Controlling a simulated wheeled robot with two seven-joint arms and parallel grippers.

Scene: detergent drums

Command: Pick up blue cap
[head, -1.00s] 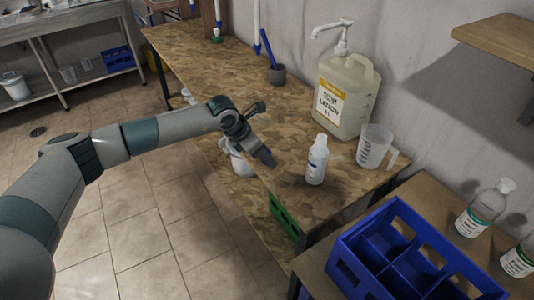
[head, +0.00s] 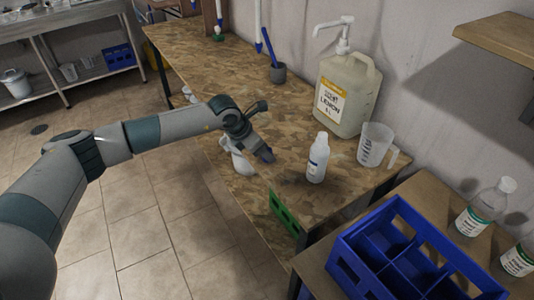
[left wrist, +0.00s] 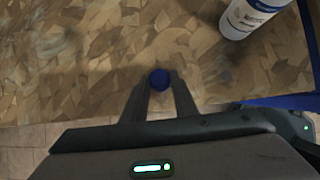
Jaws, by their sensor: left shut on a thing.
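The blue cap (left wrist: 159,79) shows in the left wrist view as a small round dark-blue piece between the two fingertips. My left gripper (left wrist: 159,84) is shut on it, with a finger on each side. In the head view my left gripper (head: 266,156) is low over the front edge of the wooden table (head: 220,85), left of a white bottle. The cap is not clearly distinct there. I cannot tell whether the cap still touches the table. My right gripper is not in view.
The white bottle (head: 317,160) stands close to the right of my left gripper. A large lemon jug with a pump (head: 345,95) and a clear measuring cup (head: 375,145) stand behind it. A blue divided crate (head: 405,252) is at front right.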

